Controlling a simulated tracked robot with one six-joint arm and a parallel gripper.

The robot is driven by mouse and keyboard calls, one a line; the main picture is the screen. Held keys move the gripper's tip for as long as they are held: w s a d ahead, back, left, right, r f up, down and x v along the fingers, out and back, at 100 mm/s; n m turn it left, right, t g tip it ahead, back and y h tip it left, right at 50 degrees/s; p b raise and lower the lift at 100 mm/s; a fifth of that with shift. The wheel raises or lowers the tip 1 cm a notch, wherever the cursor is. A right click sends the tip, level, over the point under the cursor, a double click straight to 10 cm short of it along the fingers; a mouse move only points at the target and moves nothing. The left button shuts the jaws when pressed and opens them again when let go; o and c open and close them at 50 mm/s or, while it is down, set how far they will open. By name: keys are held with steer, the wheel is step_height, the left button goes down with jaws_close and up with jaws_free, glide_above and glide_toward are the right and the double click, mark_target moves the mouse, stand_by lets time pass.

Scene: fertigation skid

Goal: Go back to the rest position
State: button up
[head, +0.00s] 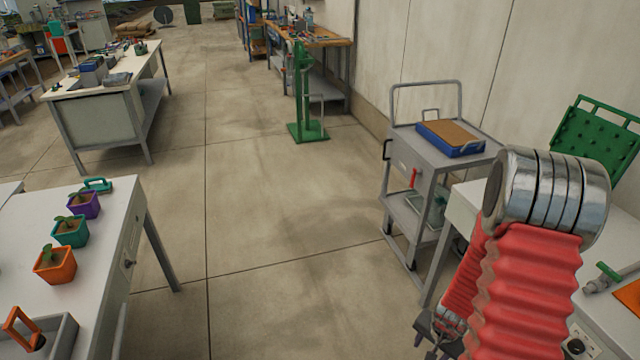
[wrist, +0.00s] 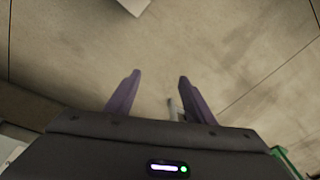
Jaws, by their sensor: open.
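My gripper (wrist: 159,75) shows in the wrist view with its two purple fingers apart and nothing between them. Bare floor lies beyond the fingertips. In the head view my arm, with a red bellows sleeve and a shiny metal joint, rises at the right in front of the right-hand bench (head: 462,210). The lower end of the arm is partly hidden behind the sleeve, and the fingers cannot be made out there.
A grey cart (head: 408,160) with a blue tray (head: 450,147) stands beyond my arm. A white table (head: 115,235) with potted seedlings (head: 70,232) is at left. A green stand (head: 303,100) is farther back. The floor (head: 265,240) between is clear.

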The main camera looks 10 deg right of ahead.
steer(key=s+a+r+n+t, duration=0.1)
steer(key=s+a+r+n, duration=0.2)
steer(key=a+r, duration=0.4)
steer(key=s+a+r+n+t, duration=0.1)
steer(key=s+a+r+n, duration=0.2)
steer(key=r, duration=1.6)
steer(key=s+a+r+n+t+y, duration=0.1)
steer(key=s+a+r+n, duration=0.2)
steer(key=a+r, duration=0.7)
step_height(320, 180, up, 4)
steer(key=shift+a+f+n+t, duration=0.1)
steer(key=shift+a+n+t, duration=0.3)
steer(key=shift+n, duration=0.4)
steer(key=shift+c, duration=0.7)
